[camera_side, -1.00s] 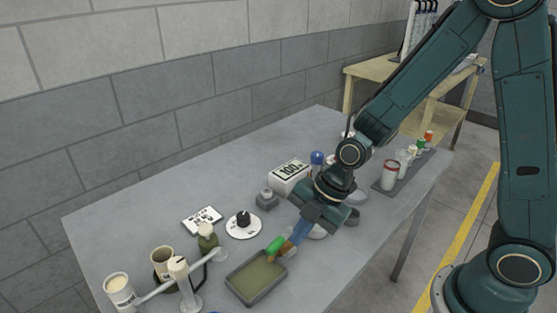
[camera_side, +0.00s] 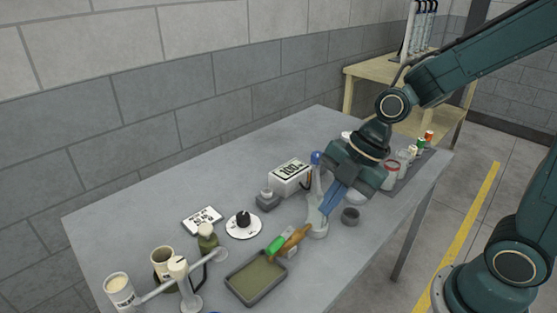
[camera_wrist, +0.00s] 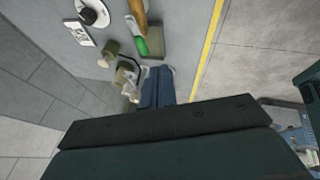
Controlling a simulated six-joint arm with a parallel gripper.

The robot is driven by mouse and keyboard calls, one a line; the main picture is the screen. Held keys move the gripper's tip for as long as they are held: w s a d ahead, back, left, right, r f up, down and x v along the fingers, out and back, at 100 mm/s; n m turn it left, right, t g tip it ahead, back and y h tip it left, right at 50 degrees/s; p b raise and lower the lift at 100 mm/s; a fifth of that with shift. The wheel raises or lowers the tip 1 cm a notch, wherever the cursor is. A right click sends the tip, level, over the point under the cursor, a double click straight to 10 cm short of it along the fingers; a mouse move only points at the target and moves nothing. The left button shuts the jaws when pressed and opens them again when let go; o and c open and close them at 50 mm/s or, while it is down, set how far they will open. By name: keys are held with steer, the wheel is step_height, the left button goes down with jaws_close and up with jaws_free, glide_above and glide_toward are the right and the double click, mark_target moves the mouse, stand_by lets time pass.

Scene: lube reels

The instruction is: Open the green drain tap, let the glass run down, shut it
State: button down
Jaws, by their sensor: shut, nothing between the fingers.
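The green tap handle (camera_side: 276,245) sits at the low end of a tilted amber-brown piece (camera_side: 293,237), beside the drain tray. I cannot tell whether the tap is open or whether anything runs. The handle also shows in the wrist view (camera_wrist: 142,46). A shallow grey tray (camera_side: 238,290) holds a dull olive layer. My gripper (camera_side: 327,212) has its blue fingers shut and empty. It is up and to the right of the tap, in front of a pale stand (camera_side: 314,218). The fingers (camera_wrist: 157,70) also show in the wrist view. No separate glass is clearly identifiable.
A white disc with a black knob (camera_side: 243,226) and a printed card (camera_side: 202,220) lie left. Mugs (camera_side: 120,290) and a pale bar frame crowd the near left.

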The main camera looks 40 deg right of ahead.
steer(key=shift+s+d+r, duration=0.15)
steer(key=shift+d+r, duration=0.1)
steer(key=shift+r, duration=0.25)
steer(key=c, duration=1.3)
jaws_free()
steer(key=shift+a, duration=0.1)
steer(key=r+h, duration=0.2)
steer(key=h, duration=0.2)
glide_above(278, 241)
steer(key=s, duration=0.3)
steer(key=shift+d+f+g, duration=0.2)
steer(key=shift+d+g, duration=0.05)
steer(key=shift+g, duration=0.05)
steer(key=shift+f, duration=0.15)
steer(key=shift+w+a+f, duration=0.1)
steer(key=shift+w+f, duration=0.35)
steer(key=shift+f, duration=1.75)
steer(key=shift+w+a+f, duration=0.1)
steer(key=shift+w+f, duration=0.35)
steer(key=shift+f, duration=1.75)
steer(key=shift+w+f, duration=0.45)
steer(key=shift+f, duration=1.75)
